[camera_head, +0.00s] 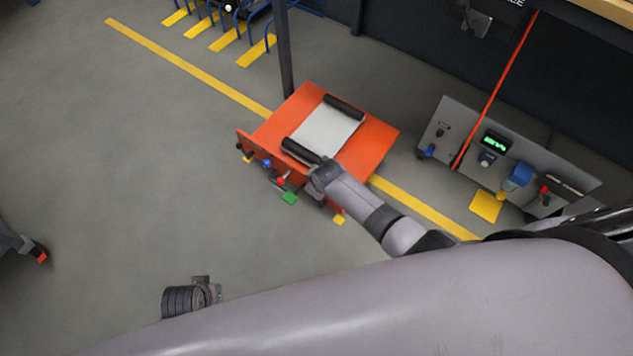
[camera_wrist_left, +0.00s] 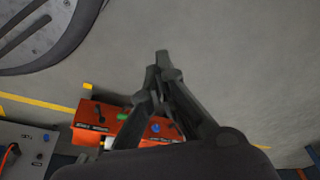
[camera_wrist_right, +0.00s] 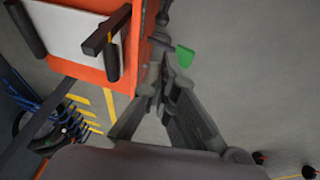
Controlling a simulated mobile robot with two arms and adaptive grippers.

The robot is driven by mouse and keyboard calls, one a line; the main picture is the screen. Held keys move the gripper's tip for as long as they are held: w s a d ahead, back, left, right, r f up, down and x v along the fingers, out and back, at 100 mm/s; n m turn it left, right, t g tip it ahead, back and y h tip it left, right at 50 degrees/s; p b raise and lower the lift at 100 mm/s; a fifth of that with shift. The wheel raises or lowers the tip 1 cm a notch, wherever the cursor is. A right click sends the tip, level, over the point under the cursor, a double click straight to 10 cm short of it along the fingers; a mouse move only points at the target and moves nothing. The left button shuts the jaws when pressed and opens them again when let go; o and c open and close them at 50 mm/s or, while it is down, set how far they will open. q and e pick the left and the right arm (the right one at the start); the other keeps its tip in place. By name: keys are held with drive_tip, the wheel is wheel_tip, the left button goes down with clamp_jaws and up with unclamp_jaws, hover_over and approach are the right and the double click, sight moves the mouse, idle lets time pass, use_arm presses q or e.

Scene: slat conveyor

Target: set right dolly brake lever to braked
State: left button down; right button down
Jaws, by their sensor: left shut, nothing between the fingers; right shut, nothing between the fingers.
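The orange dolly-like unit (camera_head: 378,140) stands in the middle of the head view, with a pale top and two black rollers. Its near face carries small controls, including a blue knob (camera_head: 266,163) and a red knob (camera_head: 281,181). A black lever (camera_wrist_left: 99,112) shows on its orange face in the left wrist view; its setting is too small to read. My right gripper (camera_wrist_right: 165,75) is shut and empty, close to the near face beside a green tab (camera_wrist_right: 185,56). My arm hides part of that face. My left gripper (camera_wrist_left: 163,75) is shut and empty, apart from the unit, over bare floor.
A grey control panel (camera_head: 465,133) with a green display stands right of the unit. A dark post (camera_head: 285,55) rises behind it.

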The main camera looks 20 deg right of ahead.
use_arm(q)
drive_tip(key=shift+s+f, duration=0.2)
drive_tip(key=shift+f, duration=0.35)
drive_tip(key=shift+s+f, duration=0.15)
drive_tip(key=shift+f, duration=0.4)
use_arm(e)
drive_tip(key=shift+s+r, duration=0.2)
drive_tip(key=shift+r, duration=0.45)
